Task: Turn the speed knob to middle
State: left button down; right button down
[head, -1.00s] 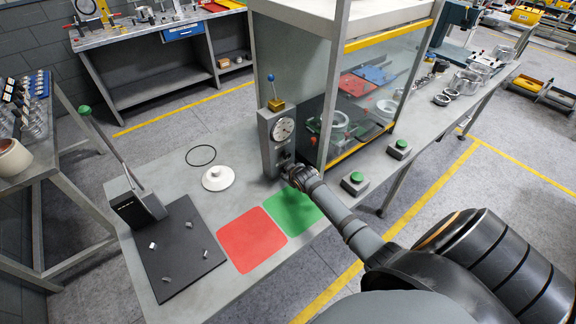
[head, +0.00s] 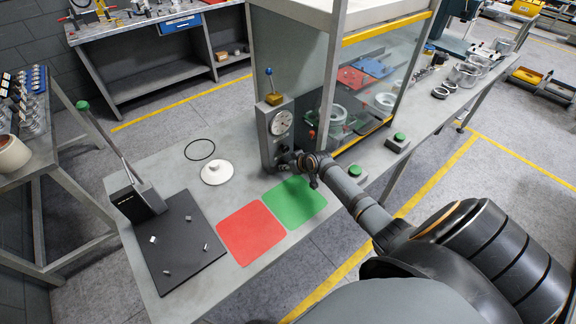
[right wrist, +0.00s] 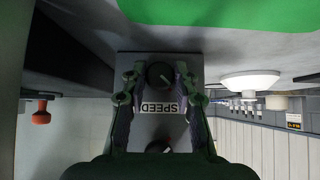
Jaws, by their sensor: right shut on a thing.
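The grey control box (head: 266,135) stands upright at the corner of the glazed cabinet, with a round dial above its knobs. My right gripper (head: 284,160) is at the lower front of this box. In the right wrist view the black speed knob (right wrist: 160,76) sits between the fingertips of my right gripper (right wrist: 160,82), which is shut on it. A light pointer mark on the knob slants toward the lower right of that view. The SPEED label (right wrist: 159,108) appears upside down beside it. Another knob (right wrist: 157,147) is partly hidden lower down. My left gripper is not in view.
The cabinet is right behind the box.

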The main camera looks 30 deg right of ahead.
jog(key=c, duration=1.3)
grip_release()
jog(key=shift+f, duration=0.1)
jog(key=shift+c, duration=0.2)
jog(key=shift+w, duration=0.1)
jog(key=v, duration=1.2)
jog(key=shift+f, duration=0.1)
